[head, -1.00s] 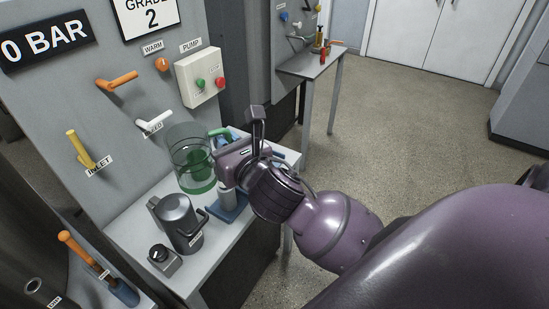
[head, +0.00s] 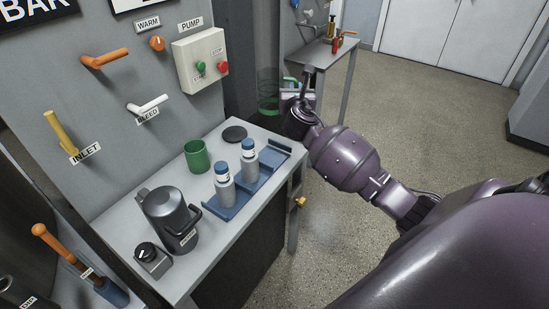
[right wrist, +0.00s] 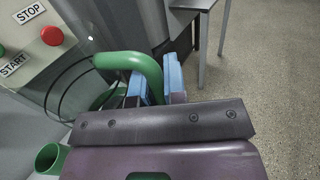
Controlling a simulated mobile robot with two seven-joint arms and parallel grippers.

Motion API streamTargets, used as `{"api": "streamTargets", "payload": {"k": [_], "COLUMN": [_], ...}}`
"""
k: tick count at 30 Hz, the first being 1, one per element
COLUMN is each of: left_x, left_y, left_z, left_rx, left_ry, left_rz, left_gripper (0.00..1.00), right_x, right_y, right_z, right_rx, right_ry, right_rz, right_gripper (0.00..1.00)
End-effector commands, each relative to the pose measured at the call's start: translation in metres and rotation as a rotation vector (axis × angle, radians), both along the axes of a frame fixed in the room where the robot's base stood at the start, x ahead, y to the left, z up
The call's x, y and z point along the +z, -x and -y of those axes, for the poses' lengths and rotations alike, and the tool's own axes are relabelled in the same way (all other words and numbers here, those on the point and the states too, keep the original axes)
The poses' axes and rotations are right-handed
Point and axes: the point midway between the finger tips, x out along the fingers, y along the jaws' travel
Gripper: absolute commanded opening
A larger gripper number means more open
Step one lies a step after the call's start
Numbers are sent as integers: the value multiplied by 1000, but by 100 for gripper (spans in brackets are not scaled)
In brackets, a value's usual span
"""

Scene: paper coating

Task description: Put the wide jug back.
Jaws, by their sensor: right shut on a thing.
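The wide jug (head: 268,92) is clear with a green base and green handle. In the head view it hangs in the air past the far right end of the near bench, before the dark gap between the panels. My right gripper (head: 297,92) is shut on its handle; the arm partly hides the grip. In the right wrist view the green handle (right wrist: 130,63) shows between the blue finger pads, with the clear wall (right wrist: 68,92) to its left. A flat black disc (head: 234,134) lies bare on the bench. My left gripper is not in view.
The near bench (head: 225,245) holds a green cup (head: 197,156), two blue-capped bottles (head: 249,160) on a blue tray (head: 276,153), a dark jug (head: 170,218) and a small knob box (head: 152,258). Another bench (head: 322,57) stands behind. Floor to the right is clear.

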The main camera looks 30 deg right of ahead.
Motion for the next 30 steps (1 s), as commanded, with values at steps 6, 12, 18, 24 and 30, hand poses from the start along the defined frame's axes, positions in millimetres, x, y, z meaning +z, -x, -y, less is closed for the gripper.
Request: {"api": "streamTargets", "payload": {"k": [6,12,18,24,30], "left_x": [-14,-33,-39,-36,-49], "left_y": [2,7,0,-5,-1], "left_z": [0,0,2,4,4], "left_rx": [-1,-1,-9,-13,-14], "left_ry": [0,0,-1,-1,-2], "left_rz": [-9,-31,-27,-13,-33], "left_gripper": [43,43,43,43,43], "right_x": [-42,-87,-127,-142,-164], "right_y": [0,0,0,0,0], "right_z": [2,1,1,1,1], "right_rx": [-4,-4,-4,-2,-3], "right_ry": [-2,-1,-1,0,-1], "right_rz": [-7,-8,-8,-2,-5], "right_gripper": [0,0,0,0,0]}}
